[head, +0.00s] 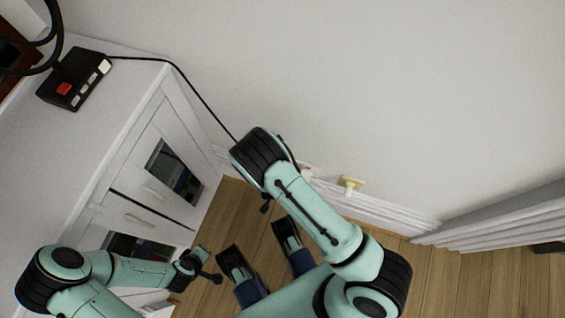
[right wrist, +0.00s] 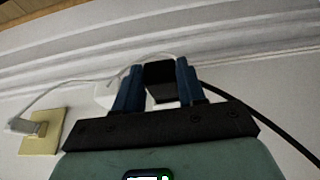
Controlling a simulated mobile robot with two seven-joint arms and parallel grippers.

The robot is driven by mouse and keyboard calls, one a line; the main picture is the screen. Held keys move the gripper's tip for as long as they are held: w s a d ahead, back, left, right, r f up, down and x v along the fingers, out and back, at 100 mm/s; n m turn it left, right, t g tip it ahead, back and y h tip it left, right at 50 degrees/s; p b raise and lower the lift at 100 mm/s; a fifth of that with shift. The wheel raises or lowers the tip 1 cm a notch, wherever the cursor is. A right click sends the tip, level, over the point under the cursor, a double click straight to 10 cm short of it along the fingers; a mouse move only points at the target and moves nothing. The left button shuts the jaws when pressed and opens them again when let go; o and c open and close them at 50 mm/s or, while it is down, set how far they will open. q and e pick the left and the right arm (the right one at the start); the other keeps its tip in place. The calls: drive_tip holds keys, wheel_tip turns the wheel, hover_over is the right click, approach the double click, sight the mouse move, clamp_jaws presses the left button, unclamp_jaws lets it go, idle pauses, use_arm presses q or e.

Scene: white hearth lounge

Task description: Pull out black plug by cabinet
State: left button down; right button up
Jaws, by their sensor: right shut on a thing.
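The black plug (right wrist: 159,73) shows in the right wrist view between the two blue fingers of my right gripper (right wrist: 158,82), which is shut on it. A white piece shows just below the plug. I cannot tell whether the plug is still seated in a socket. In the head view my right arm hides this gripper and the plug. The white cabinet (head: 112,75) stands at the left. My left gripper (head: 193,264) is low beside the cabinet's front; its fingers are too small to read.
A black cable (head: 205,104) runs from a black box with a red button (head: 72,78) on the cabinet top down along the wall. A yellowish wall plate (right wrist: 41,140) holds a white plug with a white cable. Wood floor (head: 470,280) is clear at right.

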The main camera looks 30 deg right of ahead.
drive_tip(key=shift+s+a+p, duration=0.3)
drive_tip(key=shift+s+a, duration=0.65)
drive_tip(key=shift+a, duration=0.15)
